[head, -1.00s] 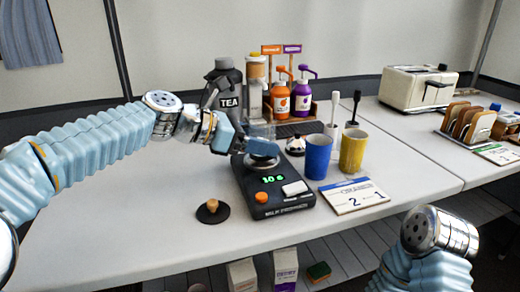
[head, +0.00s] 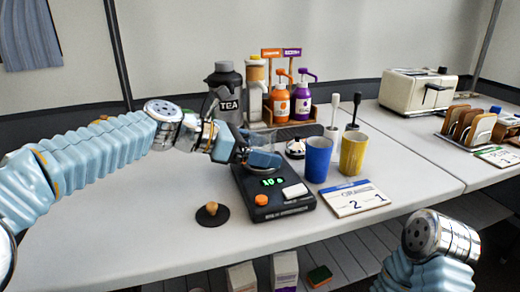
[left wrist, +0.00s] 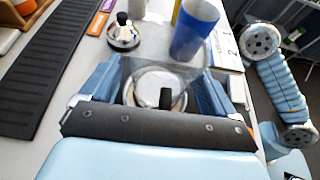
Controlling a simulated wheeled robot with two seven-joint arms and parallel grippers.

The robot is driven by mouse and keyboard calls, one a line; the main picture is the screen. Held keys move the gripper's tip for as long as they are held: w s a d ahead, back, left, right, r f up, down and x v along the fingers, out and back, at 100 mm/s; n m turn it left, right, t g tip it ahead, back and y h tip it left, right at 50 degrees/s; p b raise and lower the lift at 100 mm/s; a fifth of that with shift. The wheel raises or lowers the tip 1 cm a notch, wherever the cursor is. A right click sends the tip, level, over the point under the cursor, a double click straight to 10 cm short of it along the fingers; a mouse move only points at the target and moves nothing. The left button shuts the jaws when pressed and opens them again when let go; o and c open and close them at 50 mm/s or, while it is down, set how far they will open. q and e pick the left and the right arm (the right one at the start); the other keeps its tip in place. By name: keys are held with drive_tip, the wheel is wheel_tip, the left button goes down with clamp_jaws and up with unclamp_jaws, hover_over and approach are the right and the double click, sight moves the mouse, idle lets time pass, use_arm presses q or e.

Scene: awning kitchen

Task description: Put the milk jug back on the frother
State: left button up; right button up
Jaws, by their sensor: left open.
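The frother (head: 275,200) is a black base with a lit green display, an orange knob and a white button, on the near part of the white table. In the left wrist view, the milk jug (left wrist: 133,68) looks like a clear vessel with a silver round bottom and a dark handle. It lies between the spread fingers of my left gripper (left wrist: 155,95). I cannot tell whether they touch it. My right gripper is out of view.
A blue cup (head: 317,160) and a yellow cup (head: 353,155) stand right of the frother. A number card (head: 354,198) lies in front of them. A black disc with a wooden knob (head: 212,213) lies left of it. A tea flask (head: 224,88) and pump bottles stand behind.

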use_arm(q)
drive_tip(key=p+v, duration=0.1)
drive_tip(key=v, duration=1.1)
drive_tip(key=shift+r, duration=0.1)
idle(1.5)
